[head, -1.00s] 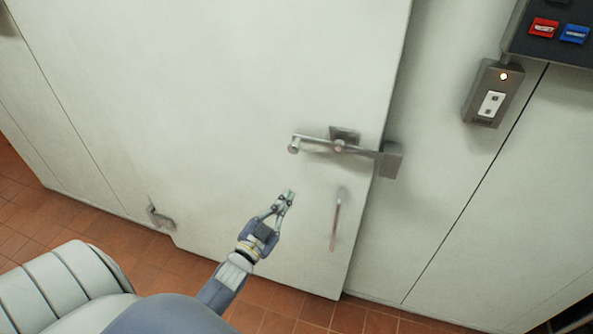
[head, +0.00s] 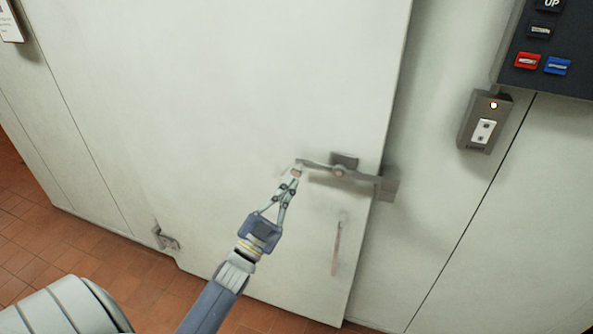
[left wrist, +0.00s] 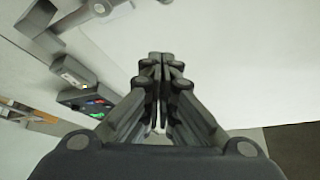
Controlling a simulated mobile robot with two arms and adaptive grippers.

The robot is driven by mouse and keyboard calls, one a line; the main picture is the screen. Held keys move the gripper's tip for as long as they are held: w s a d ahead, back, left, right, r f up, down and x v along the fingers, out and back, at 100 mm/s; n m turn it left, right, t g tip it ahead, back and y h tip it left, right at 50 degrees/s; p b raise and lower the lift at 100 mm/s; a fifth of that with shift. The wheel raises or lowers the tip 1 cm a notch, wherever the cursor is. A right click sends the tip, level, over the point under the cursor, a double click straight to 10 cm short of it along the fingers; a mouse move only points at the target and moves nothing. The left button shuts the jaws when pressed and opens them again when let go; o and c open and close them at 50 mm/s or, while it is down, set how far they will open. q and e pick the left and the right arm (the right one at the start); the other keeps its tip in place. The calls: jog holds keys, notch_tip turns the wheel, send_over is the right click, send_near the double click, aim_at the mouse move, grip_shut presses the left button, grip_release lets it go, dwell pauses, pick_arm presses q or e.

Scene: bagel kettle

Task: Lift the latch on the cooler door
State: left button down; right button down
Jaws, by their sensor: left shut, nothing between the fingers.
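The white cooler door (head: 250,90) fills the middle of the head view. In the left wrist view the shut fingers (left wrist: 160,60) point ahead, and the latch bar (left wrist: 75,20) shows at the upper left. My right gripper is not in view.
A grey switch box (head: 484,122) with a lit lamp and a dark panel (head: 550,60) with coloured buttons are on the right wall. A hinge (head: 166,238) sits at the door's lower left. Red tiles cover the floor.

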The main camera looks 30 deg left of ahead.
aim_at(296, 173)
pick_arm(q)
jog(key=w, duration=0.2)
jog(key=w+p, duration=0.1)
jog(key=w, duration=0.1)
jog(key=w+a+p, duration=0.1)
jog(key=w, duration=0.1)
jog(key=shift+w+a+r, duration=0.1)
jog(key=shift+w+r, duration=0.2)
jog(key=shift+r, duration=0.05)
jog(key=shift+a+f+p, duration=0.3)
jog(key=shift+a+f, duration=0.05)
jog(key=shift+f, duration=0.25)
